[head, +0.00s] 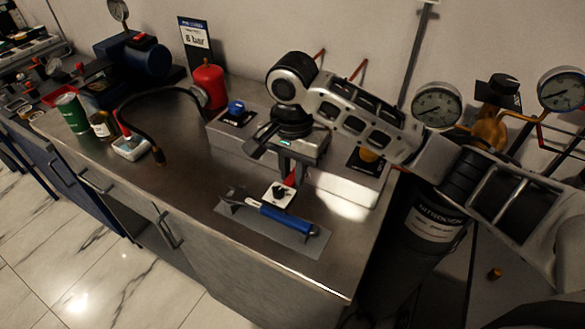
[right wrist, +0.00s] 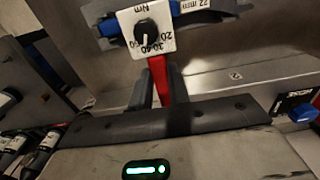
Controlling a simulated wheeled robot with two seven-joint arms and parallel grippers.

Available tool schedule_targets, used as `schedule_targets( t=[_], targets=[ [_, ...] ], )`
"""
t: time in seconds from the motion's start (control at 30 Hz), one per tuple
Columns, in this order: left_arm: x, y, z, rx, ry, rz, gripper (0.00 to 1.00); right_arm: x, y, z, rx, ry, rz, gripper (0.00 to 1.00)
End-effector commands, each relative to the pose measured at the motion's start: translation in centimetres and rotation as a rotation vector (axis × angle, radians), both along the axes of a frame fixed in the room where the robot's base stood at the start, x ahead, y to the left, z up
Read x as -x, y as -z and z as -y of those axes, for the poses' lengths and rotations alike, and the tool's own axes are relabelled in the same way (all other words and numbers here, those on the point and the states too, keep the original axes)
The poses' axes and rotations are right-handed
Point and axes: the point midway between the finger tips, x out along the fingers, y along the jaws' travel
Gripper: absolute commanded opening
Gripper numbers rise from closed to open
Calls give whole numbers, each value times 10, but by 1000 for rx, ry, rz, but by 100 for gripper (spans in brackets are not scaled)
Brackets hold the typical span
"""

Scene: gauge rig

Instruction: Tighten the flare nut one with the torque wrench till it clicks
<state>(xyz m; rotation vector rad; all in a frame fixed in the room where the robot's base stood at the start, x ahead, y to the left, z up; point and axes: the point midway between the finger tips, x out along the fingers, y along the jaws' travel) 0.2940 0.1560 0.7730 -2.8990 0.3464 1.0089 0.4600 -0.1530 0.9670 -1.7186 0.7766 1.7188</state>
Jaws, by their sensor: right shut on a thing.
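My right gripper (head: 289,178) points down over the bench and is shut on the red handle (right wrist: 158,77) of a tool with a white dial plate (head: 279,194). The plate carries a black knob and Nm numbers in the right wrist view (right wrist: 147,34). I take this to be the torque wrench; its far end is hidden. A blue-handled wrench (head: 289,219) lies on a grey mat just beyond the dial; its label reads 22 mm in the right wrist view (right wrist: 190,6). I cannot make out flare nut one. My left gripper is not in view.
A raised metal block with a blue knob (head: 236,107) stands behind the wrench. A red cylinder (head: 208,84) and black hose (head: 140,97) are to its left. A nitrogen bottle (head: 432,222) and gauges (head: 437,105) stand right. The bench front left of the mat is clear.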

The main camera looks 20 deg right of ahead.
Motion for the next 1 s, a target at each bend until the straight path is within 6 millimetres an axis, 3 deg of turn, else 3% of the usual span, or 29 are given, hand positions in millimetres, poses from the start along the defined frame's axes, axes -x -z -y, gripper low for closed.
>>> schedule_targets(
  t=[1.0],
  targets=[
    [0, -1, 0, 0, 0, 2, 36, -12, -1, 13, -1, 1, 2, 0]
  ],
)
